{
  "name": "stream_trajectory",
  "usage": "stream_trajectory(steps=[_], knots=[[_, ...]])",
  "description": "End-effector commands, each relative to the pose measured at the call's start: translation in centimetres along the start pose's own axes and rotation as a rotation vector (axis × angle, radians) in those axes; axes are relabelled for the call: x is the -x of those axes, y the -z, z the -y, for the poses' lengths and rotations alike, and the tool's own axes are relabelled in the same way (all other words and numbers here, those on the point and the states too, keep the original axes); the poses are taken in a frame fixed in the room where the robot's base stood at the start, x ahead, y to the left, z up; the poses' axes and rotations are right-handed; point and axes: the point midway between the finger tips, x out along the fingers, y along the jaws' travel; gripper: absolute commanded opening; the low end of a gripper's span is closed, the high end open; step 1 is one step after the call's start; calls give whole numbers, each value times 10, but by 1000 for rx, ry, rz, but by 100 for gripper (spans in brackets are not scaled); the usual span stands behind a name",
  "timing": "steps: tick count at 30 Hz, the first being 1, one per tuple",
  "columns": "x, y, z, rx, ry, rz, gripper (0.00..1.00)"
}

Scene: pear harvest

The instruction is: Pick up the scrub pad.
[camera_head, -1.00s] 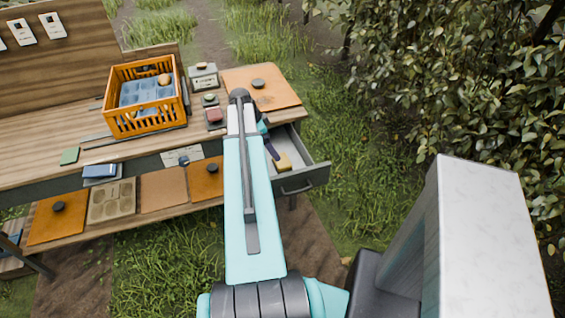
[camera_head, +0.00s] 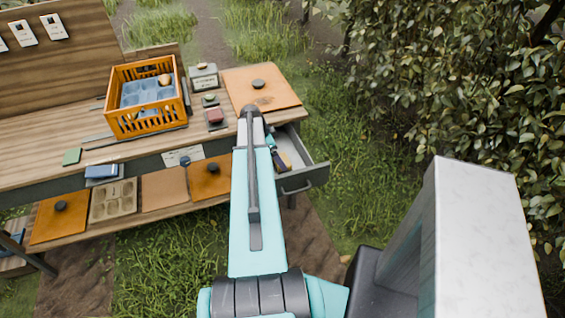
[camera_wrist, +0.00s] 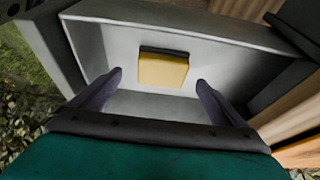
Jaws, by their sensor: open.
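The scrub pad, a yellow block with a dark layer along one side (camera_wrist: 163,69), lies in the open grey drawer (camera_wrist: 222,57). It sits beyond and between my fingertips in the wrist view. My gripper (camera_wrist: 159,82) is open and empty, its two dark fingers spread wider than the pad with a gap on each side. In the head view the drawer (camera_head: 309,178) sticks out from under the bench's right end. My arm and gripper hide part of its inside there, and only a little of the pad shows.
The drawer's walls stand close around my fingers. Leafy bushes (camera_head: 460,80) stand at the right.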

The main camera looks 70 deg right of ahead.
Motion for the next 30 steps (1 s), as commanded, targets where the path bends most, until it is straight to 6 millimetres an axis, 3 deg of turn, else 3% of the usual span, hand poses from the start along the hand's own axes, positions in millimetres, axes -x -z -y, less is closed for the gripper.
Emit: stream_trajectory(steps=[10, 24, 30], knots=[[-5, 1, 2, 0, 0, 0, 95], [-45, 4, 4, 1, -2, 0, 95], [-52, 3, 4, 0, 1, 0, 95]])
